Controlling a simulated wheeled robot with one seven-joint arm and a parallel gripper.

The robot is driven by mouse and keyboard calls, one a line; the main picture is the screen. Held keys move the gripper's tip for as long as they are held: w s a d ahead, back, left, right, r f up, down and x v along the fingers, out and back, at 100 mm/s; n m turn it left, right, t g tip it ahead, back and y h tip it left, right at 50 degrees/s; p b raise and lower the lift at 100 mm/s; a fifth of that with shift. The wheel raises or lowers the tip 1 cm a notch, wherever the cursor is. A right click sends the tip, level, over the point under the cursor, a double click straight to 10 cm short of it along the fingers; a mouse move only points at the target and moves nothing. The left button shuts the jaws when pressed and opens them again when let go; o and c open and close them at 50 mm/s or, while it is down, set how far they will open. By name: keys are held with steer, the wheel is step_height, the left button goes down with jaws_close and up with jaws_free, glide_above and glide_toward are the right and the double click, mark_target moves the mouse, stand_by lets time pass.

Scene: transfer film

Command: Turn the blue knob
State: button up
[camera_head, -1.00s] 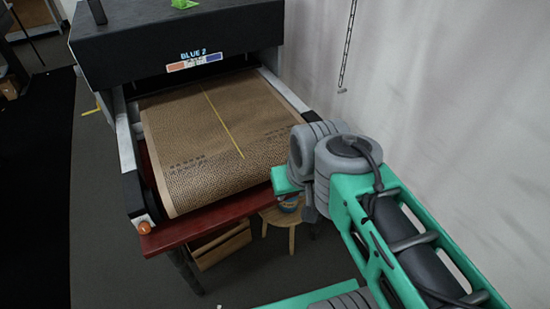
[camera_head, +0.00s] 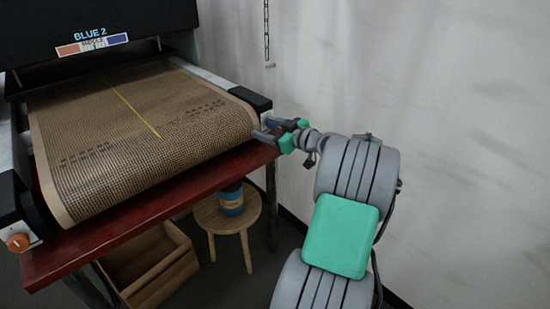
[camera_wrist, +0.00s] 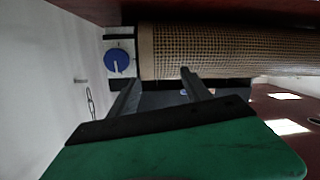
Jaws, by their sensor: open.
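The blue knob (camera_wrist: 117,60) sits on a white plate at the end of the conveyor in the wrist view, with a pale line across its face. In the head view it is hidden or too small to make out at the conveyor's right front corner. My gripper (camera_wrist: 160,77) is open and empty. In the wrist view its fingers point toward the conveyor, and the knob lies up and left of the left fingertip, outside the jaws. In the head view my gripper (camera_head: 266,130) is at that right corner, close to the black end block (camera_head: 250,98).
The mesh belt (camera_head: 130,140) and red table edge (camera_head: 160,215) lie left of my gripper. An orange knob (camera_head: 18,242) is on the left corner. A stool (camera_head: 205,215) with a blue can (camera_head: 231,198) and a wooden crate (camera_head: 150,265) stand below. A pale wall is at right.

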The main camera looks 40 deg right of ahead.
steer(key=s+d+f+t+h+b, duration=0.1)
steer(key=s+d+f+t+b, duration=0.2)
steer(key=d, duration=0.4)
steer(key=shift+g, duration=0.5)
steer(key=w, duration=0.2)
steer(key=w+p, duration=0.1)
steer(key=w, duration=0.3)
steer(key=shift+w+a+r, duration=0.1)
steer(key=shift+w+a, duration=0.15)
steer(key=shift+c, duration=0.4)
jaws_close()
steer(key=shift+a, duration=0.2)
steer(key=shift+d+m, duration=0.2)
steer(key=shift+m, duration=0.2)
